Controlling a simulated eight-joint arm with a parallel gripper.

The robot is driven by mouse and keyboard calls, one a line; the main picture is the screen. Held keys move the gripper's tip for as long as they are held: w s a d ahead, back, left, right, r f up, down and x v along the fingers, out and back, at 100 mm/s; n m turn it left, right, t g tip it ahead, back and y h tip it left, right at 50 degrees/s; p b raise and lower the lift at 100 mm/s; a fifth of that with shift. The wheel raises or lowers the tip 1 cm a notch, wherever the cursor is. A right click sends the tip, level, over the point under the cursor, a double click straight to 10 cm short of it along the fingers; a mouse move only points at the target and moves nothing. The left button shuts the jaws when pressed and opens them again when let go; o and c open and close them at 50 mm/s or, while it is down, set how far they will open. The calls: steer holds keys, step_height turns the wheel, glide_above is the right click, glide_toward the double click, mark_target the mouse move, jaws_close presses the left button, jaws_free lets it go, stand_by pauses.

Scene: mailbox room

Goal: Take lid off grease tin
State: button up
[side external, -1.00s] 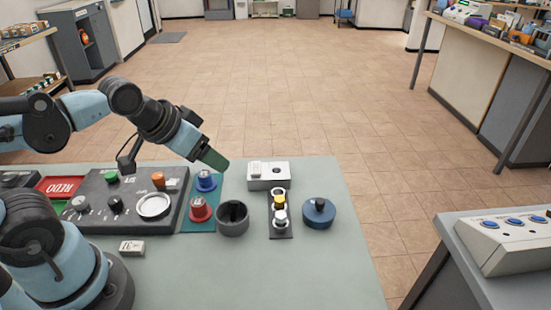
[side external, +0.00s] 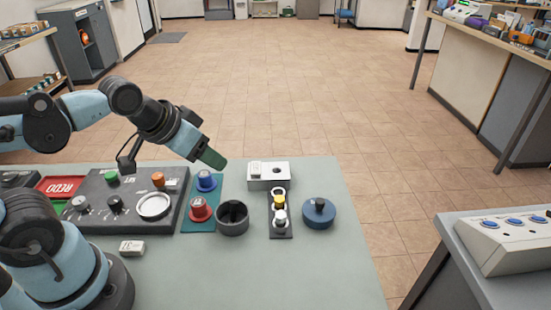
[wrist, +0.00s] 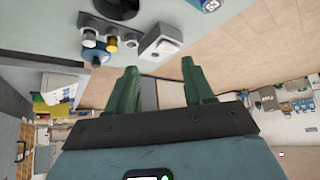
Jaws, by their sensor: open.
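The grease tin appears to be the round blue tin (side external: 319,216) near the right edge of the table in the side external view. A lid with a dark knob (side external: 319,203) sits on its top. My gripper (side external: 213,158) is above the table's far edge, up and left of the tin, apart from everything. In the wrist view my green gripper fingers (wrist: 159,66) are spread with nothing between them.
Left of the tin are a rack (side external: 281,233) with pegs, a white block (side external: 269,180), an open dark cup (side external: 233,222), red (side external: 200,209) and blue (side external: 206,181) knobs, and a control panel (side external: 130,213). A small block (side external: 132,247) lies in front. The table's front right is clear.

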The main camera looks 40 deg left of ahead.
steer(key=w+d+r+g, duration=0.3)
steer(key=w+d, duration=0.4)
steer(key=g, duration=0.2)
glide_above(320, 201)
steer(key=f, duration=0.5)
steer(key=s+f, duration=0.1)
steer(key=f, duration=0.2)
steer(key=shift+d, duration=0.15)
steer(key=shift+w+f, duration=0.15)
steer(key=shift+f, duration=0.85)
steer(key=shift+w+f, duration=0.2)
steer(key=shift+f, duration=0.75)
steer(key=shift+w+f, duration=0.15)
steer(key=shift+f, duration=0.85)
